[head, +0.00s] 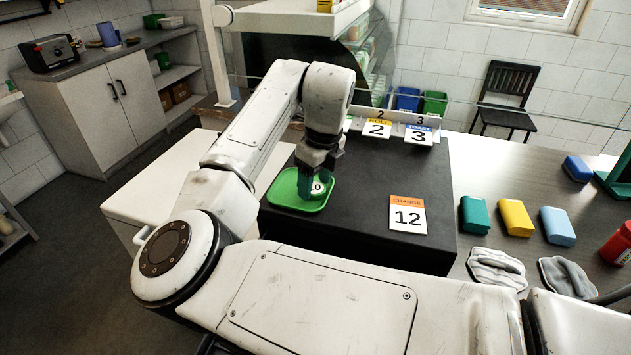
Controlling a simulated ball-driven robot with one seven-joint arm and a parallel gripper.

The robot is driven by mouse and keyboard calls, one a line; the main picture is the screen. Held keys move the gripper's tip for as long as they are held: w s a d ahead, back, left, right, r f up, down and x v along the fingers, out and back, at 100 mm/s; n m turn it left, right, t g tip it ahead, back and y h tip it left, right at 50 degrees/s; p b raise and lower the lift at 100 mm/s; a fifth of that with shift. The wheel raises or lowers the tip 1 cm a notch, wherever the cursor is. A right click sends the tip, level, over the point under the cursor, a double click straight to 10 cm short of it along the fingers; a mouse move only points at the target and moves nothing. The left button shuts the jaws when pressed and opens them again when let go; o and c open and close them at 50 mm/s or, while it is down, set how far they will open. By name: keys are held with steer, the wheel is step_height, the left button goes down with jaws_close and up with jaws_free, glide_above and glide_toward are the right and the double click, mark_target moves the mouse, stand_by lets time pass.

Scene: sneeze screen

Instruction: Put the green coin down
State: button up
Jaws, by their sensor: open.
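A round coin (318,189) with a pale face, a dark numeral and what looks like a green rim is at the green tray (283,200), towards its right side. The tray lies on the black counter top. My gripper (317,178) points down over the tray, with its dark fingers right at the coin and partly covering it. The fingers are open. I cannot tell whether they still touch the coin or whether it lies flat on the tray floor.
A white card (408,216) marked CHANGE 12 stands right of the tray. Cards marked 2 (376,130) and 3 (418,135) stand behind. Teal (474,215), yellow (515,217) and blue (557,226) blocks and grey cloths (497,268) lie on the right-hand table.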

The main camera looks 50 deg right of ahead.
mark_target(322, 192)
step_height(322, 192, up, 12)
steer(key=s+b, duration=0.1)
steer(key=b, duration=0.1)
steer(key=shift+s+f, duration=0.25)
steer(key=shift+s, duration=0.15)
stand_by(0.4)
